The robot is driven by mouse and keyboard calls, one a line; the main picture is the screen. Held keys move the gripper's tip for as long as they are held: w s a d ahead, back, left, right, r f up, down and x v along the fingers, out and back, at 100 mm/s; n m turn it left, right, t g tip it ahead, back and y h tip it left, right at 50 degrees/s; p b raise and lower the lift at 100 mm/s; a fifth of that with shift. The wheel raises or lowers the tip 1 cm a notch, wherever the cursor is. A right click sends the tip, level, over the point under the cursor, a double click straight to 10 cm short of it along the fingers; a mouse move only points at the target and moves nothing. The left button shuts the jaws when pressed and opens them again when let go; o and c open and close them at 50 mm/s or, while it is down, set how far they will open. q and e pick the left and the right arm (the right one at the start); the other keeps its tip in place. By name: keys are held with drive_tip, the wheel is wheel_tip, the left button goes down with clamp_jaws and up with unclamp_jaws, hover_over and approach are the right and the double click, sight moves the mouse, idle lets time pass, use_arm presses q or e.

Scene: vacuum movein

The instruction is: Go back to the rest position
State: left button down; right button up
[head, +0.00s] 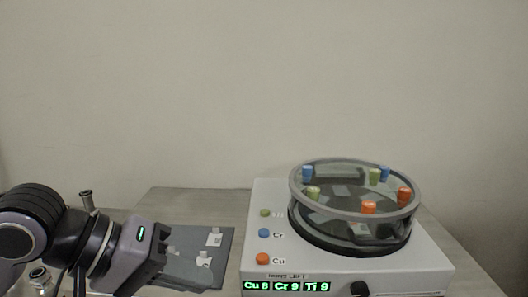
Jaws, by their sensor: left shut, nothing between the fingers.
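My left gripper (190,270) comes in from the lower left, with a grey-purple body and a small green light. Its fingers are shut with nothing between them, above or in front of a dark grey mat (224,240). It is left of and apart from the white machine (270,215). My right gripper is not in view.
The machine has a round glass lid (340,160) with blue, green and orange pegs, raised above a dark round chamber (350,247). Its front display (286,286) reads Cu 8, Cr 9, Ti 9. Small white labelled pieces (214,237) are on the mat. The wall behind is bare.

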use_arm(q)
drive_tip(key=s+d+r+n+g+h, duration=0.35)
drive_tip(key=d+n+h, duration=0.25)
drive_tip(key=n+h, duration=0.65)
drive_tip(key=w+a+f+m+t+y, duration=0.4)
drive_tip(key=a+f+m+t+y, duration=0.35)
drive_tip(key=m, duration=0.75)
drive_tip(key=w+a+f+m+t+y, duration=0.4)
drive_tip(key=f+m+t+y, duration=0.45)
drive_tip(key=m, duration=0.75)
drive_tip(key=s+a+f+n+g+y, duration=0.25)
drive_tip(key=s+f+n, duration=0.5)
drive_tip(key=f, duration=0.45)
drive_tip(key=s+a+f+n+g+y, duration=0.1)
drive_tip(key=s+f+n+g, duration=0.4)
drive_tip(key=f+n, duration=0.5)
wheel_tip(320, 180, up, 9)
drive_tip(key=s+a+m+t+p, duration=0.1)
drive_tip(key=p, duration=1.2)
drive_tip(key=shift+a+m+t, duration=0.25)
drive_tip(key=shift+m+t, duration=0.05)
drive_tip(key=shift+m, duration=0.1)
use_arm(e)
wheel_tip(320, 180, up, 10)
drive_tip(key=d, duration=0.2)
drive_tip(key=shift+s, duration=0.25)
